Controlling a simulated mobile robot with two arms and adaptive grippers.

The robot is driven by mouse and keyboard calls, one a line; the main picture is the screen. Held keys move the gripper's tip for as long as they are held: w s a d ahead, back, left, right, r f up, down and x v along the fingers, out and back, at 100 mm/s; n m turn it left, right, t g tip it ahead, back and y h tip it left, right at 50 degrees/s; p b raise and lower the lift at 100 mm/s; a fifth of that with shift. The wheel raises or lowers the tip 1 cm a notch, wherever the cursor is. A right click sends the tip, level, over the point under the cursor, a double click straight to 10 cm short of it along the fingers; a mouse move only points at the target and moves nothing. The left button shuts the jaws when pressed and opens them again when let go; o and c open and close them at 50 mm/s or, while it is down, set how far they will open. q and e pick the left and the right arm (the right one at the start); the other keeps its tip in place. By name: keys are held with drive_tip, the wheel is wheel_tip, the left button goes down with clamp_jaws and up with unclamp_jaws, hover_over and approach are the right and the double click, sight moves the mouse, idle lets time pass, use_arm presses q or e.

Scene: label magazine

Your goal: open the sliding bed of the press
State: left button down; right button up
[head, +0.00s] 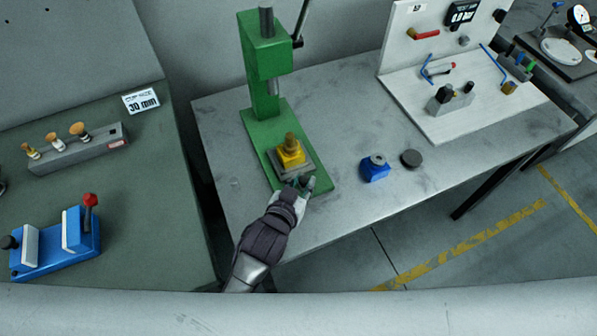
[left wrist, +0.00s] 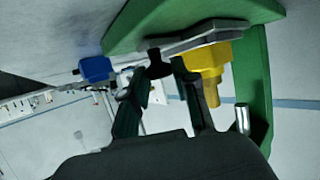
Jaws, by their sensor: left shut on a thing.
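The green press (head: 265,60) stands on the grey table, with its green base (head: 262,128) running toward the front edge. Its sliding bed (head: 308,168), a grey plate, lies on the base and bears a yellow stepped fixture (head: 291,153). The bed also shows in the left wrist view (left wrist: 208,36), with the yellow fixture (left wrist: 208,64) beside it. My left gripper (head: 303,184) is at the front edge of the bed. In the left wrist view its fingers (left wrist: 160,68) are shut on a small dark knob (left wrist: 154,54) at the bed's edge. My right gripper is not in view.
A blue block (head: 375,168) and a dark round disc (head: 411,158) sit right of the press. A white panel station (head: 430,60) stands farther right. On the left bench are a blue fixture with a red knob (head: 82,230) and a grey stamp rack (head: 95,147).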

use_arm(q)
drive_tip(key=shift+s+d, duration=0.15)
drive_tip(key=shift+s, duration=0.2)
drive_tip(key=c, duration=0.9)
unclamp_jaws()
drive_tip(key=shift+w, duration=0.2)
drive_tip(key=shift+c, duration=0.2)
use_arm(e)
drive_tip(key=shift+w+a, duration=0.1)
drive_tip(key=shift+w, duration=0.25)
use_arm(q)
drive_tip(key=shift+s, duration=0.15)
drive_tip(key=v, duration=1.2)
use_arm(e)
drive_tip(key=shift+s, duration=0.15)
